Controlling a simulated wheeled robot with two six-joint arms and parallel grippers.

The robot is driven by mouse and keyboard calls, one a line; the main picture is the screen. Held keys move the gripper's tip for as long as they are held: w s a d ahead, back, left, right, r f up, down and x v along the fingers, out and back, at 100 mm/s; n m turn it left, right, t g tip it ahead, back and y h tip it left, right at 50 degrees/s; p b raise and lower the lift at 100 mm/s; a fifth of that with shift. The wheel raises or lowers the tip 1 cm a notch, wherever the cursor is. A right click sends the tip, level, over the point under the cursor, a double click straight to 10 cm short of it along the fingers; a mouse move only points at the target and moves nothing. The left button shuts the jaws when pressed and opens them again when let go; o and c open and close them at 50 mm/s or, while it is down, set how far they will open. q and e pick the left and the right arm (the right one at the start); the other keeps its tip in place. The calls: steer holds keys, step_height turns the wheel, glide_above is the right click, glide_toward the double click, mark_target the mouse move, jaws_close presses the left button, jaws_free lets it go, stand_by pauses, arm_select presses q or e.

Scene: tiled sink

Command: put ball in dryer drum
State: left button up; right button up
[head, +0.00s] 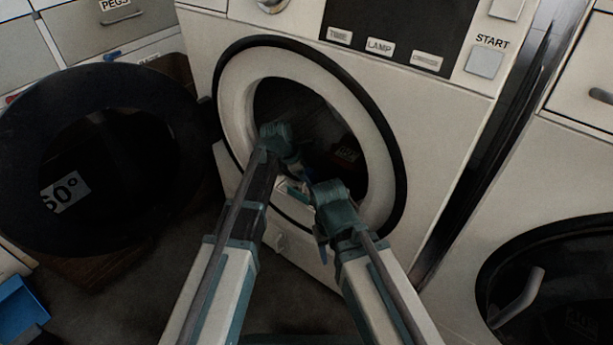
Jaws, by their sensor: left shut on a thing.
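The dryer drum (276,97) is a dark round opening inside a wide white ring with a black rim. Its round black door (92,88) stands swung open to the left. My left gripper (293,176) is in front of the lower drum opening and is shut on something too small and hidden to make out. My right gripper (321,238) is low at the front of the opening, mostly hidden by its own wrist, and its jaws cannot be read. I cannot make out a ball clearly. A dark reddish thing (346,153) shows inside the drum.
The dryer's panel has a START button (484,63) at the upper right. Another machine with a dark round door (555,275) stands at the right. A blue container (18,308) is at the lower left. Drawers (108,22) stand behind the open door.

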arm_select(q)
steer(key=o, duration=1.3)
steer(key=shift+f, duration=0.1)
steer(key=shift+c, duration=0.2)
steer(key=shift+r+p, duration=0.25)
steer(key=shift+p, duration=0.05)
steer(key=p+v, duration=1)
steer(key=v, duration=0.2)
steer(key=shift+p, duration=0.35)
steer(key=shift+f, duration=0.1)
steer(key=shift+s, duration=0.1)
